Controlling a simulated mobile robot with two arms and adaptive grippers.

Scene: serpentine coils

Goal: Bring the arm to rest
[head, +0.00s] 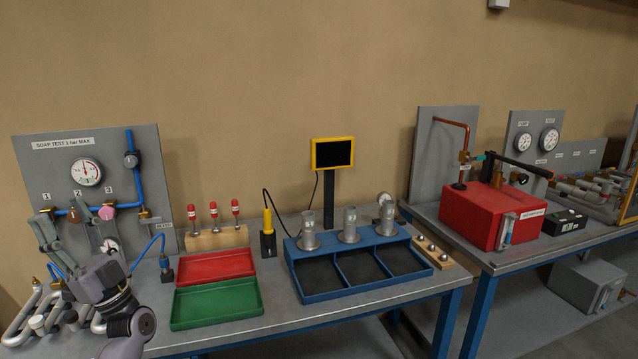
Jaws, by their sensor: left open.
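My left gripper (65,222) is at the left of the head view, in front of the soap test panel (60,160). Its two grey-green fingers point up and stand apart, with nothing seen between them. My left arm (128,325) comes in from the lower left below it. The gripper and wrist hide part of the panel and part of the bench behind them. Silver serpentine coils (28,318) lie on the bench at the left edge, partly behind my wrist. My right gripper does not show.
A red tray (216,266) and a green tray (217,304) lie right of my arm. A blue three-compartment tray (345,292) with metal fittings stands further right. Behind are a rack with red-topped tools (216,238) and a small screen (333,153). A red box (490,216) stands on the right bench.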

